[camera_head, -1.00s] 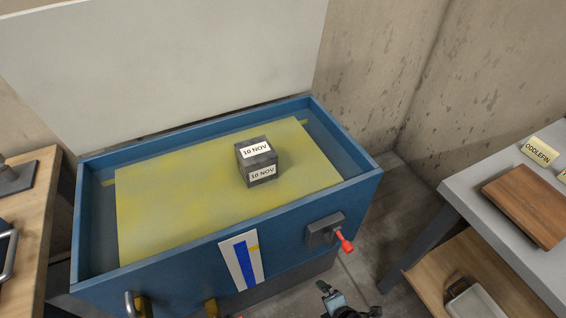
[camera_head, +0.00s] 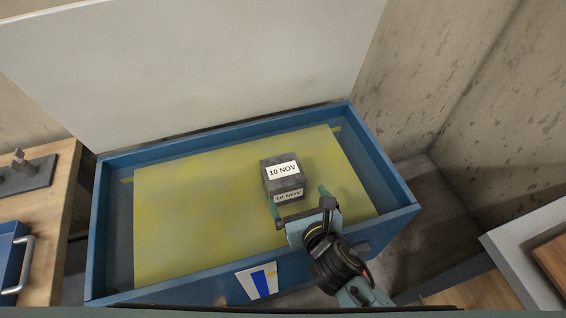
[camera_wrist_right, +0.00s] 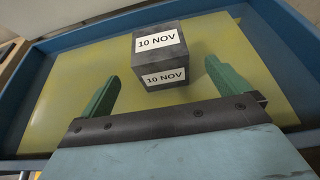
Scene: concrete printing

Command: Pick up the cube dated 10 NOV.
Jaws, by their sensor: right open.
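The dark grey cube (camera_head: 282,176) sits on the yellow board inside the blue tank, with white labels reading 10 NOV on its top and front faces. It also shows in the right wrist view (camera_wrist_right: 191,57). My right gripper (camera_head: 299,200) is open, its green fingers pointing at the cube from the near side. In the right wrist view the fingers (camera_wrist_right: 160,85) stand apart, one to each side of the cube's near face, and the cube is just beyond them. Nothing is between the fingers. My left gripper is not in view.
The blue tank (camera_head: 214,144) has raised walls around the yellow board (camera_head: 190,215), which is otherwise clear. A pale raised lid (camera_head: 200,70) stands behind. A wooden bench (camera_head: 50,215) is at the left, a grey table (camera_head: 520,250) at the right.

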